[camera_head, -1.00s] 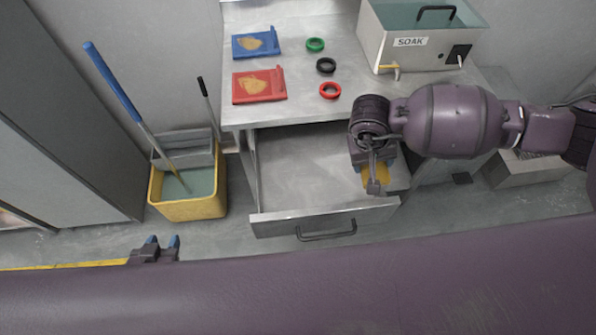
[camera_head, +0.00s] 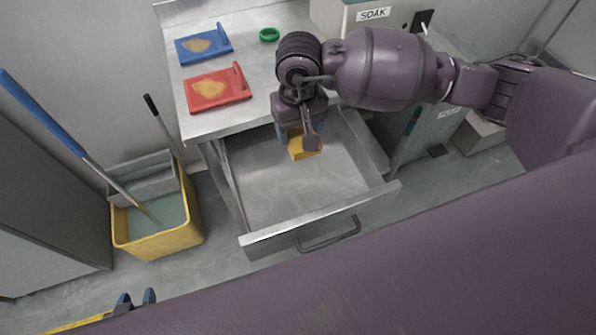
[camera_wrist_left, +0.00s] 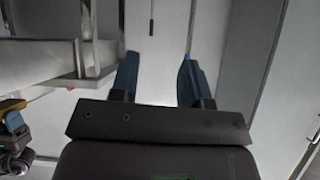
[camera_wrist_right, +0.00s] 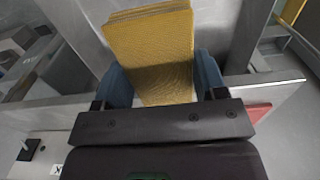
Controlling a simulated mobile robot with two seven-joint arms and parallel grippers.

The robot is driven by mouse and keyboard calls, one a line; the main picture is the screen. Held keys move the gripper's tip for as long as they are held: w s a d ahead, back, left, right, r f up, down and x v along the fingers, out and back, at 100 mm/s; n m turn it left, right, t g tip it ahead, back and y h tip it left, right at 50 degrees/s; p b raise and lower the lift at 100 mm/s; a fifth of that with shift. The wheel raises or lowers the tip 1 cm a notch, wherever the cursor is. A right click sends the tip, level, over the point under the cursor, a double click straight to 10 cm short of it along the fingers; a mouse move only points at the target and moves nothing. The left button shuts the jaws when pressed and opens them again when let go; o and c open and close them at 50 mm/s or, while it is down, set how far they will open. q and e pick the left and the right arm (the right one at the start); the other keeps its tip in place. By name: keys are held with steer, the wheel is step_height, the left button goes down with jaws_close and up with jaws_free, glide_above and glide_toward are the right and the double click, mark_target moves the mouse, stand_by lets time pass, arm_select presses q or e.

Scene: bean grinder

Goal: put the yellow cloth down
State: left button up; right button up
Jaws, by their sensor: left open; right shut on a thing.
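The yellow cloth (camera_head: 303,146) is a folded stack held in my right gripper (camera_head: 298,135), over the inside of the open drawer (camera_head: 265,190). In the right wrist view the cloth (camera_wrist_right: 155,50) sits between the blue fingers of my right gripper (camera_wrist_right: 158,85), which are shut on it. The drawer's inside looks empty otherwise. I cannot tell whether the cloth touches the drawer's floor. My left gripper (camera_head: 135,300) is at the lower left of the head view, away from the cloth. In the left wrist view (camera_wrist_left: 158,80) its fingers are apart and empty.
A blue tray (camera_head: 204,44) and a red tray (camera_head: 217,88) lie on the counter beside a green ring (camera_head: 269,35). The SOAK box (camera_head: 355,18) stands behind my right arm. A yellow mop bucket (camera_head: 160,242) with a blue-handled mop (camera_head: 45,115) stands left of the drawer.

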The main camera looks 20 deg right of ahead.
steer(key=b, duration=0.1)
glide_above(299, 178)
step_height(299, 178, down, 11)
steer(key=shift+a, duration=0.1)
steer(key=shift+f, duration=1.05)
steer(key=shift+f+b, duration=0.45)
steer(key=shift+f, duration=1.2)
steer(key=shift+f, duration=0.2)
steer(key=o, duration=0.9)
steer(key=shift+c, duration=0.2)
steer(key=shift+r, duration=0.15)
